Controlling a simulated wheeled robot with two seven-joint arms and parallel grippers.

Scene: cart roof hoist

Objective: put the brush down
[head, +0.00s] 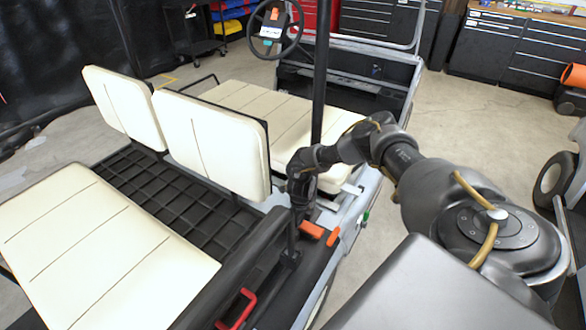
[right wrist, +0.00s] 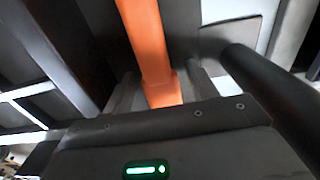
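The orange brush handle (right wrist: 148,45) fills the middle of the right wrist view and runs down between my right gripper's fingers. A narrow dark gap shows on each side of it, so the fingers look open around it. In the head view my right gripper (head: 299,212) points down at the cart's side edge, beside an orange piece (head: 312,230) that seems to be part of the brush. A second orange piece (head: 333,237) shows just right of it. The brush's bristle end is not clearly visible. My left gripper is not in view.
The cart has cream seats (head: 215,140), a black ribbed floor (head: 175,195) and a dark roof post (head: 321,70) close to my right forearm. A red handle (head: 238,310) is at the near side. Drawer cabinets (head: 490,45) stand at the back right; open floor lies between.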

